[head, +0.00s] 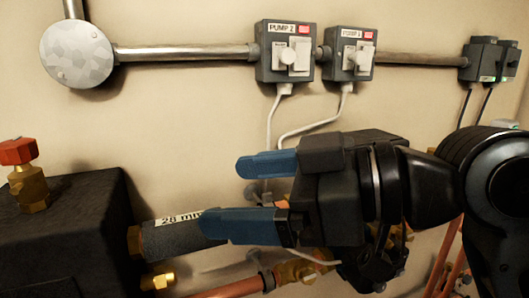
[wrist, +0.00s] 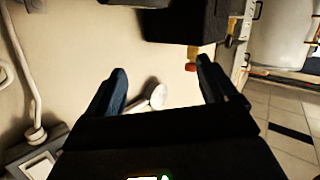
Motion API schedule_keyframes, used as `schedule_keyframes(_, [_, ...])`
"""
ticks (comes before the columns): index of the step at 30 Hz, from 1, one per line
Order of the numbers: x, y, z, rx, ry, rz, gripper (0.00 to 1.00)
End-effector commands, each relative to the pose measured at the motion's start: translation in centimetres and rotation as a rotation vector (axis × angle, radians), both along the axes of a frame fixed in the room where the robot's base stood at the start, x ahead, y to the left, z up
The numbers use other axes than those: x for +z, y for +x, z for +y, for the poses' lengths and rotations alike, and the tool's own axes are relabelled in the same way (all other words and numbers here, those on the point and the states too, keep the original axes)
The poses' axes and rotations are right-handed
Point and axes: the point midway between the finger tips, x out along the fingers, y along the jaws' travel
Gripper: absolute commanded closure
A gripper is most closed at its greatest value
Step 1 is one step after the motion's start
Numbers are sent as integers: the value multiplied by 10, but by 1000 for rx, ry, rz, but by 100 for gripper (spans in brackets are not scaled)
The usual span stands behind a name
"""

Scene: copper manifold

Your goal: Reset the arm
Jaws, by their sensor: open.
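My gripper (head: 243,195) is in the middle of the head view, with its two blue fingers pointing left and spread apart. Nothing is held between them. My arm comes in from the right side. In the head view the lower finger overlaps the end of a dark insulated pipe with a "28 mm" label (head: 180,218); I cannot tell whether they touch. The wrist view also shows my gripper (wrist: 160,80), its fingers apart with beige wall between them.
Two grey switch boxes, "PUMP 2" (head: 272,72) and a second pump box (head: 335,72), sit on the wall conduit above my gripper. A round junction cover (head: 77,54) is at upper left. A black block (head: 75,240) with a red-capped brass valve (head: 25,175) stands at left.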

Motion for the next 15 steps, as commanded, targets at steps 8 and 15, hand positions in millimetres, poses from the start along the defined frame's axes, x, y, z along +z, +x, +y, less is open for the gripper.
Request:
schedule_keyframes(8, [-12, 14, -4, -190, 283, 95, 14])
schedule_keyframes(15, [-39, 22, -22, -380, 469, 178, 14])
